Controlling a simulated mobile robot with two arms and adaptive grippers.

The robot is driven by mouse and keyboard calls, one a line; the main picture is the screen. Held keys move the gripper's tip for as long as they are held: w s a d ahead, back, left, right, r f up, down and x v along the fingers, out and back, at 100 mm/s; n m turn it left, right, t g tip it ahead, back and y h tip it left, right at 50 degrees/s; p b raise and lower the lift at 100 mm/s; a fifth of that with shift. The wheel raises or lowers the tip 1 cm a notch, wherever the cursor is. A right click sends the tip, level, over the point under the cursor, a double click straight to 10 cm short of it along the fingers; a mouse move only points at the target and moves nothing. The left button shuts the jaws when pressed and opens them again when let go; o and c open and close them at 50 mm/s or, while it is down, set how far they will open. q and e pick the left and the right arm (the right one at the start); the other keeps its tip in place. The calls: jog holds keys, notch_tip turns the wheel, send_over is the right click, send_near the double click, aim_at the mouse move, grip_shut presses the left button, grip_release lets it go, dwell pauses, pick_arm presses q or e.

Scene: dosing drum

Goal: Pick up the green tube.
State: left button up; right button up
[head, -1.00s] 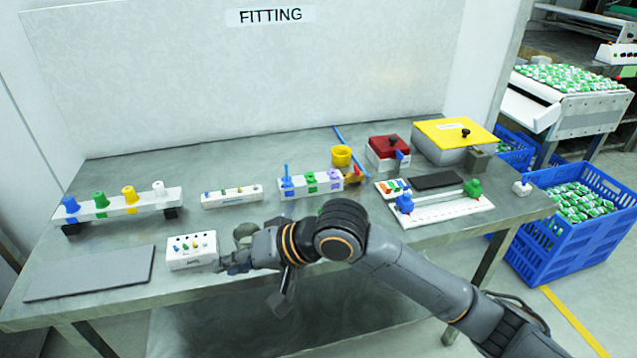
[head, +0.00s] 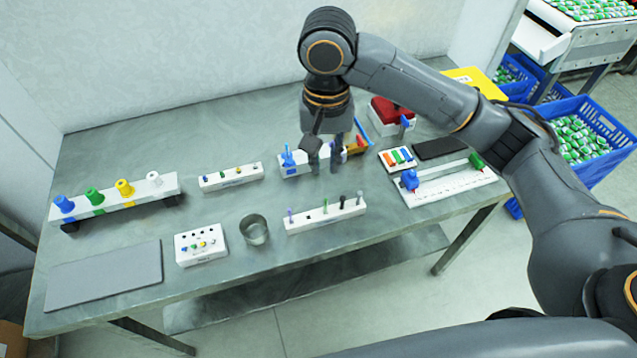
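The middle white rack (head: 289,171) stands at the back of the table, with a blue tube (head: 288,156) at its left end. The green piece seen in this rack earlier is now hidden by my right gripper (head: 325,160). That gripper points down over the rack, its two dark fingers apart on either side of the rack's middle. I cannot tell whether the green tube is between them; no grip on it shows. A different, wider green piece (head: 94,196) stands in the left rack (head: 140,198). My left gripper is not in view.
A front rack (head: 330,218) holds several thin pins. Left of it are a metal cup (head: 254,230), a white block with small plugs (head: 201,244) and a grey mat (head: 104,276). A red box (head: 386,113) and a white ruled board (head: 450,184) are on the right.

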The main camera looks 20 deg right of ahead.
aim_at(326, 199)
jog(key=f, duration=0.7)
jog(key=shift+s+f, duration=0.4)
jog(key=shift+d+f+p, duration=0.15)
jog(key=shift+f+p, duration=0.35)
jog(key=shift+f, duration=2.3)
grip_shut()
